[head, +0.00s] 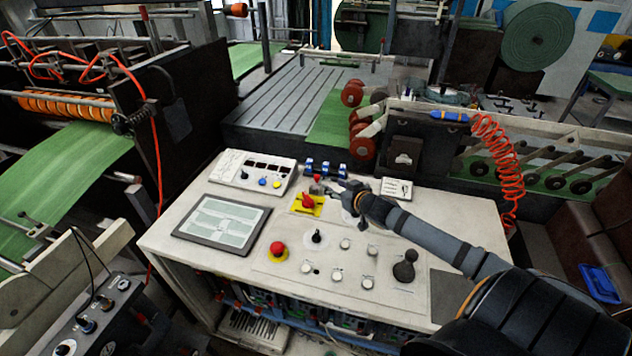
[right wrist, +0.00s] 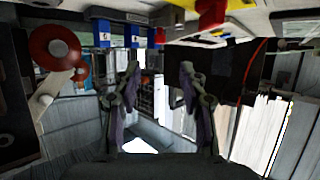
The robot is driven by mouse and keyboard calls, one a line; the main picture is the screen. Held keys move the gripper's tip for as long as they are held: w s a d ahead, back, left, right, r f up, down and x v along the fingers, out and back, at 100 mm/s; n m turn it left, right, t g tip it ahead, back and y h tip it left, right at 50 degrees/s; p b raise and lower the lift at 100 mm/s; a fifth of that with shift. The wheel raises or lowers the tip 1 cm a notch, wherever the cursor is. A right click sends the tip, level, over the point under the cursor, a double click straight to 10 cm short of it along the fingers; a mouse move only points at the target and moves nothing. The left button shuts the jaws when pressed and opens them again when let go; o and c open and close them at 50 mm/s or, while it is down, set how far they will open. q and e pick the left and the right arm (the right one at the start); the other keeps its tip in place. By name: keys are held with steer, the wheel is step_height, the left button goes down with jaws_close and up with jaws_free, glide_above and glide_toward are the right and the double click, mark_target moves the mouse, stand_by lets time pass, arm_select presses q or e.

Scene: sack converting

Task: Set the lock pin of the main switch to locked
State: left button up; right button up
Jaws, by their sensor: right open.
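The main switch (head: 307,201) is a red handle on a yellow plate, on the top of the pale control desk. A small red-tipped part (head: 317,179) stands just behind it, close to my right fingertips; I cannot tell for sure that it is the lock pin, or its setting. My right gripper (head: 331,187) is beside the switch on its right, with nothing seen between the fingers. In the right wrist view the gripper (right wrist: 159,82) has its two fingers apart, and the red and yellow switch (right wrist: 205,12) shows at the top edge. My left gripper is out of view.
The control desk (head: 180,243) carries a screen (head: 222,222), a button box (head: 252,173), a red mushroom button (head: 278,250), a black joystick (head: 405,267) and several knobs. Blue-marked blocks (head: 325,168) stand behind the switch. An orange coiled hose (head: 497,165) hangs at right.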

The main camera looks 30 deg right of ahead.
mark_target(318, 177)
steer(key=shift+w+d+f, duration=0.1)
steer(key=shift+w+f, duration=0.05)
steer(key=shift+w, duration=0.05)
steer(key=shift+w+f+b, duration=0.3)
steer(key=shift+w+b, duration=0.2)
steer(key=shift+w, duration=0.15)
steer(key=x, duration=0.7)
steer(key=shift+w+f+b, duration=0.1)
steer(key=shift+w+b, duration=0.25)
steer(key=shift+w+f, duration=0.15)
steer(key=shift+w, duration=0.2)
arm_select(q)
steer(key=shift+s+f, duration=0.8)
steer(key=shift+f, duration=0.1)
arm_select(e)
jaws_close()
